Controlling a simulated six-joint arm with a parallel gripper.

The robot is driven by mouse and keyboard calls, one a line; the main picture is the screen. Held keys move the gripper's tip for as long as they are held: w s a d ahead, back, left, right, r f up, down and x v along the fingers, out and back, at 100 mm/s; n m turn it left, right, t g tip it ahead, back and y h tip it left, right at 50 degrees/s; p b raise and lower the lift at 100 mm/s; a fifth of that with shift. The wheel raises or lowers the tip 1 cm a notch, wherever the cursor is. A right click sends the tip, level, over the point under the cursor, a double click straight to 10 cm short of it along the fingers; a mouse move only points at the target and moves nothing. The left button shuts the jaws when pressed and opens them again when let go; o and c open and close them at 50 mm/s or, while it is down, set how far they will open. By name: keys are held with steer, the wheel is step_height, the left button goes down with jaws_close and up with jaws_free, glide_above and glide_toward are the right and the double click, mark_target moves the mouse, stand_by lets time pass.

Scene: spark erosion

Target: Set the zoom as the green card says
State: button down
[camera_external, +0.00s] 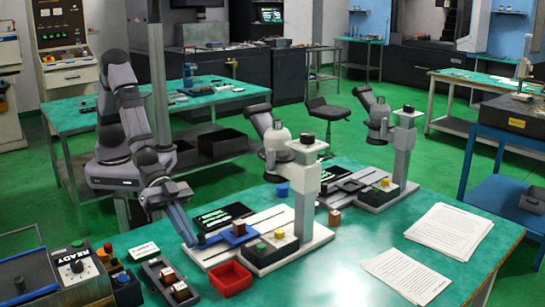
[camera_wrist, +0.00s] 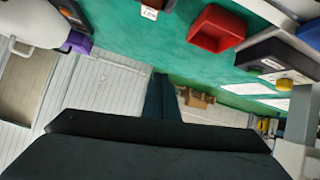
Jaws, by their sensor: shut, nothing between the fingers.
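A microscope (camera_external: 268,128) stands on the near green table; a second microscope (camera_external: 378,112) stands behind it to the right. The near microscope's base carries a box (camera_external: 270,251) with a green and a yellow knob. A dark panel with green lettering (camera_external: 226,213) lies left of its column, and a small light card (camera_external: 143,251) lies at the table's left; neither text is readable. I cannot tell which is the green card. My gripper (camera_external: 188,238) is shut and empty, pointing down left of the near microscope's base. Its dark fingers (camera_wrist: 163,98) show in the wrist view.
A blue piece (camera_external: 237,235) sits right of my fingers. A red tray (camera_external: 231,278), also in the wrist view (camera_wrist: 215,27), stands in front. A dark holder with blocks (camera_external: 170,280) lies left of it.

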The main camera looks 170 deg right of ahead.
steer(key=s+a+r+g+y, duration=0.2)
steer(key=a+r+g+y, duration=0.3)
steer(key=a, duration=0.3)
steer(key=s+r+m+g+y, duration=0.2)
steer(key=s+r+m+g, duration=0.1)
steer(key=s, duration=0.3)
steer(key=s+a+r+m+g+y, duration=0.1)
steer(key=s+r+m+g, duration=0.3)
steer(key=s, duration=0.3)
steer(key=shift+s+a+m+g+y, duration=0.15)
steer(key=shift+a+m+g+y, duration=0.25)
steer(key=shift+g, duration=0.4)
